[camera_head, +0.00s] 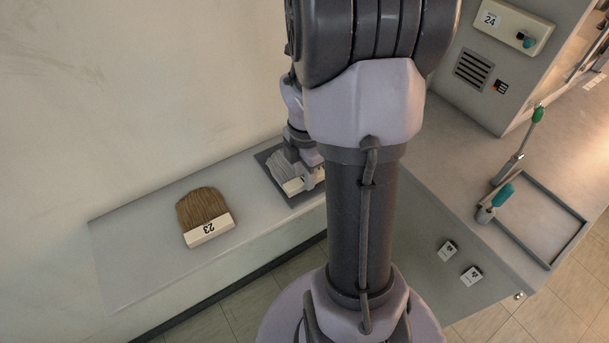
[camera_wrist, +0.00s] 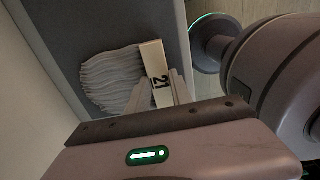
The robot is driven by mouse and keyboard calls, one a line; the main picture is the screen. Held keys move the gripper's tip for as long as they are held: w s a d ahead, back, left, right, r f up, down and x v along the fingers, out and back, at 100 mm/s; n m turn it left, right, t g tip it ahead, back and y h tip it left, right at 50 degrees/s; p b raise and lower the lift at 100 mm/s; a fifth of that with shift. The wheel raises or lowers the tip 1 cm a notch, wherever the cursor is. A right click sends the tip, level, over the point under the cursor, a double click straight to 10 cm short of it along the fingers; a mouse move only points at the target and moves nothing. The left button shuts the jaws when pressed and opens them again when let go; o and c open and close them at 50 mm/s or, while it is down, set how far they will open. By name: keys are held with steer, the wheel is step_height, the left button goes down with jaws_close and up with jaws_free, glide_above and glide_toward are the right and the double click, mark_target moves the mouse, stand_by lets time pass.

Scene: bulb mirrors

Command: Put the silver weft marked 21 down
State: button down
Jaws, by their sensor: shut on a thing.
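The silver weft marked 21 (camera_wrist: 112,76) is a fan of pale grey strands on a cream strip with the number 21. My gripper (camera_wrist: 155,95) is shut on its cream strip, with a finger on each side. In the head view the weft (camera_head: 284,167) is over a dark grey mat (camera_head: 267,155) on the shelf, partly hidden by my gripper (camera_head: 305,177). I cannot tell whether the weft touches the mat.
A brown weft marked 23 (camera_head: 202,212) lies on the pale shelf (camera_head: 130,245), left of the mat. The wall is behind the shelf. At right, a counter holds a dark square outline (camera_head: 548,200) and green-knobbed levers (camera_head: 503,194). A panel marked 24 (camera_head: 510,25) stands above.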

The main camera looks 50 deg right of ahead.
steer(key=shift+f, duration=0.1)
steer(key=c, duration=1.1)
jaws_free()
steer(key=shift+c, duration=0.2)
step_height(320, 180, up, 12)
steer(key=p, duration=0.5)
steer(key=a+r+m+t, duration=0.2)
steer(key=a+r+m, duration=0.5)
steer(key=a, duration=0.4)
steer(key=s+a+r+m+t+y, duration=0.1)
steer(key=s+a+r+m+t, duration=0.15)
steer(key=a+m, duration=0.4)
steer(key=s+a+r+m+t+y, duration=0.1)
steer(key=s+a+r+m, duration=0.1)
steer(key=s+a+m, duration=0.35)
steer(key=shift+m, duration=0.4)
steer(key=a+f+b, duration=0.1)
steer(key=w+a+f+b, duration=0.1)
steer(key=f+b, duration=0.1)
steer(key=a+f+b, duration=0.1)
steer(key=shift+w+f+b, duration=0.2)
steer(key=shift+f+b, duration=0.15)
steer(key=shift+b, duration=0.05)
